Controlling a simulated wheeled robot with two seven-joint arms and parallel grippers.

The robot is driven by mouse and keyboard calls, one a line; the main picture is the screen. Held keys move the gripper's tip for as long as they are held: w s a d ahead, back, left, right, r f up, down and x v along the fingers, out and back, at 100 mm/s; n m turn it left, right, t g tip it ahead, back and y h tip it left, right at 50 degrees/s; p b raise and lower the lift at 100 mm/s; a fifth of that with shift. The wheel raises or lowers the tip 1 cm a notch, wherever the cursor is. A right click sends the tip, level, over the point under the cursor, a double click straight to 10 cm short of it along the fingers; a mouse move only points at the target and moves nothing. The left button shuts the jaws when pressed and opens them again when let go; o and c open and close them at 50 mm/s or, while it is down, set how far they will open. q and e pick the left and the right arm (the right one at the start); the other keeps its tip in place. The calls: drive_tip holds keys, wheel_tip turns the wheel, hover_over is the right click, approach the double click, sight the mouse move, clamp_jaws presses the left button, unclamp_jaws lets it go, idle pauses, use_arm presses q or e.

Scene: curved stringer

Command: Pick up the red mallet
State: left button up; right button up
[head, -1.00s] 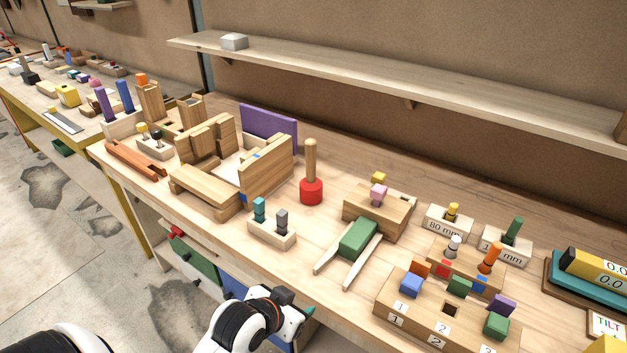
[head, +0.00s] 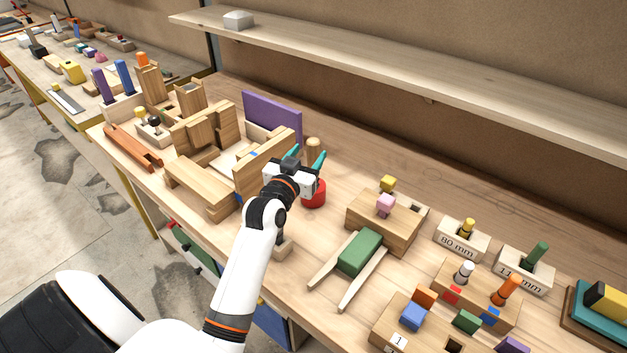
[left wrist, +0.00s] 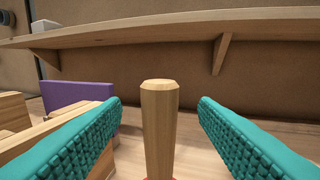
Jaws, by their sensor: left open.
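The red mallet stands upright on the bench, its red head (head: 314,194) down and its wooden handle (head: 313,147) up. My left gripper (head: 306,162) is at the mallet, with its teal fingers open near the handle. In the left wrist view the handle (left wrist: 159,125) rises between the two open teal fingers (left wrist: 160,108), apart from both. Only a sliver of the red head shows at the bottom edge there. In the head view my gripper hides part of the handle. My right gripper is not in view.
A wooden block assembly (head: 262,165) and a purple panel (head: 272,119) stand close to the left of the mallet. A block with pegs (head: 386,221) and a green piece with two pale legs (head: 360,253) are to the right. A shelf (head: 400,67) runs behind.

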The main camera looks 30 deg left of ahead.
sight(317, 142)
use_arm(q)
drive_tip(key=w, duration=0.1)
drive_tip(key=w+p, duration=0.1)
drive_tip(key=w, duration=0.1)
drive_tip(key=w+a, duration=0.1)
drive_tip(key=w, duration=0.1)
drive_tip(key=shift+r+p, duration=0.25)
drive_tip(key=shift+p, duration=0.05)
drive_tip(key=shift+w+f, duration=0.15)
drive_tip(key=shift+w, duration=0.4)
drive_tip(key=shift+s, duration=0.1)
drive_tip(key=shift+c, duration=1.4)
clamp_jaws()
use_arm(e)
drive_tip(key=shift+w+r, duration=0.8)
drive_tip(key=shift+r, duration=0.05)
